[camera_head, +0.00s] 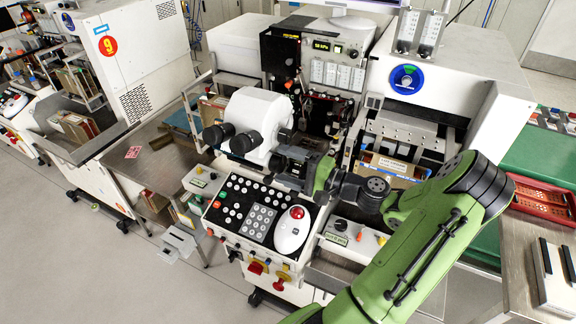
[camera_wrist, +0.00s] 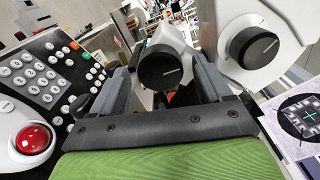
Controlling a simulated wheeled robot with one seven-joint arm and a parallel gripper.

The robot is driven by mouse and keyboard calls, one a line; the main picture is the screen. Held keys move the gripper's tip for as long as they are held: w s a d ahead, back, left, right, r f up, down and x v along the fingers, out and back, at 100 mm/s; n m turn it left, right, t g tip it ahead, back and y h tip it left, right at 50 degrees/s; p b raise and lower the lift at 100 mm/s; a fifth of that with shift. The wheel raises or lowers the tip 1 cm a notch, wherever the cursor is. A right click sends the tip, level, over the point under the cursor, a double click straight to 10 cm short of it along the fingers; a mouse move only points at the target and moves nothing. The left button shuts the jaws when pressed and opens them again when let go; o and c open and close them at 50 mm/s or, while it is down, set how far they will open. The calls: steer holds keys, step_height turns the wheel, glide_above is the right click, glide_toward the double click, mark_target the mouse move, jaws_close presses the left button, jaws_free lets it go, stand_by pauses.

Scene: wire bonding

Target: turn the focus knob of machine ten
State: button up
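The white microscope head (camera_head: 262,112) with two black eyepieces (camera_head: 217,133) belongs to the middle machine. My gripper (camera_head: 296,158) is beside its lower right, above the control panel. In the wrist view my gripper's two grey fingers (camera_wrist: 160,92) are wide apart and open. A black round knob (camera_wrist: 167,68) with a small white mark, on a white housing, shows between and beyond them; I see no contact. A second black round part (camera_wrist: 252,47) is to the right, outside the fingers. I cannot tell for sure which is the focus knob. No number ten is visible.
The panel's keypad (camera_head: 262,222) and a white trackball unit (camera_head: 293,231) lie below my gripper. The red ball (camera_wrist: 33,139) is near at left in the wrist view. A screen with a green cross (camera_wrist: 306,115) is at right. Machine nine (camera_head: 140,65) stands to the left.

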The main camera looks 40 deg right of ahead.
steer(key=v, duration=1.5)
steer(key=shift+s+p, duration=0.35)
steer(key=shift+d, duration=0.1)
steer(key=w+a+f+n+g, duration=0.1)
steer(key=w+a+n+g, duration=0.4)
steer(key=a, duration=0.4)
steer(key=w+a+n+g, duration=0.3)
steer(key=w+a+g, duration=0.2)
steer(key=a+g, duration=0.35)
steer(key=s+a+r+n+t+h, duration=0.2)
steer(key=s+a+r+n+h, duration=0.4)
steer(key=s+a+r+n, duration=0.2)
steer(key=s+a, duration=0.2)
steer(key=a, duration=0.1)
steer(key=shift+s, duration=0.2)
